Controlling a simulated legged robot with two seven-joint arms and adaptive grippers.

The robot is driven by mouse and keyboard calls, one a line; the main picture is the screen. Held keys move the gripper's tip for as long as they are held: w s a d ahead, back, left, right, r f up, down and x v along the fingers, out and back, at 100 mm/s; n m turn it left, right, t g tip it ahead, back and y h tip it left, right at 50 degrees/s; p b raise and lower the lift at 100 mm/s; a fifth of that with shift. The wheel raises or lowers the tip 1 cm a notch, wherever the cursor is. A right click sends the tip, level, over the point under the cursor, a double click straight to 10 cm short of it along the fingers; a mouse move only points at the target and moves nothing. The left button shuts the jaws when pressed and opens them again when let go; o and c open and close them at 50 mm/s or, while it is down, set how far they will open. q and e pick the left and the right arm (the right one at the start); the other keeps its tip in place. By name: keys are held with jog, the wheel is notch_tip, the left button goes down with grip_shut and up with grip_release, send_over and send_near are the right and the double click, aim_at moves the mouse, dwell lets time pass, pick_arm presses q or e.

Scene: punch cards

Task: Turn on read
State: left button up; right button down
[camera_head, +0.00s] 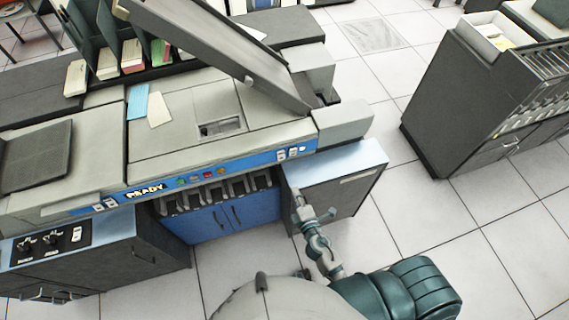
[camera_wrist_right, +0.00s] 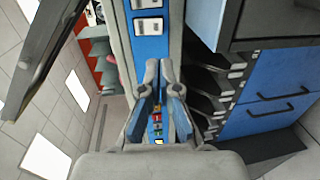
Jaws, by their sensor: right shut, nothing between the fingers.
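A large grey card machine (camera_head: 180,155) has a blue front strip with a "READY" label (camera_head: 145,191), coloured buttons (camera_head: 194,178) and white rocker switches (camera_head: 288,153) at its right end. I cannot read the switch labels. The right wrist view shows white switches (camera_wrist_right: 148,26) above my fingers and the coloured buttons (camera_wrist_right: 157,124) between and below them. My right gripper (camera_head: 297,193) is in front of the machine's right end, below the switches in the picture; its fingers also show in the right wrist view (camera_wrist_right: 159,68), shut and empty. My left gripper is not in view.
A blue double door (camera_head: 221,220) lies under the strip. A cabinet (camera_head: 345,180) stands at the machine's right end, and a black knob panel (camera_head: 48,241) at lower left. A sloping grey feed tray (camera_head: 215,48) rises above the machine.

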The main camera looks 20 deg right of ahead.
send_near(281, 156)
jog(key=shift+d+f+p, duration=0.1)
jog(key=shift+f+p, duration=0.3)
jog(key=shift+f, duration=0.6)
jog(key=w, duration=0.2)
jog(key=w+f, duration=0.1)
jog(key=w, duration=0.2)
jog(key=shift+w, duration=0.35)
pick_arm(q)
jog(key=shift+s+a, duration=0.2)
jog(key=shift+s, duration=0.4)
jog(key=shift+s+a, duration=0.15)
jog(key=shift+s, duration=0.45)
pick_arm(e)
jog(key=shift+w+f, duration=0.1)
jog(key=shift+w, duration=0.55)
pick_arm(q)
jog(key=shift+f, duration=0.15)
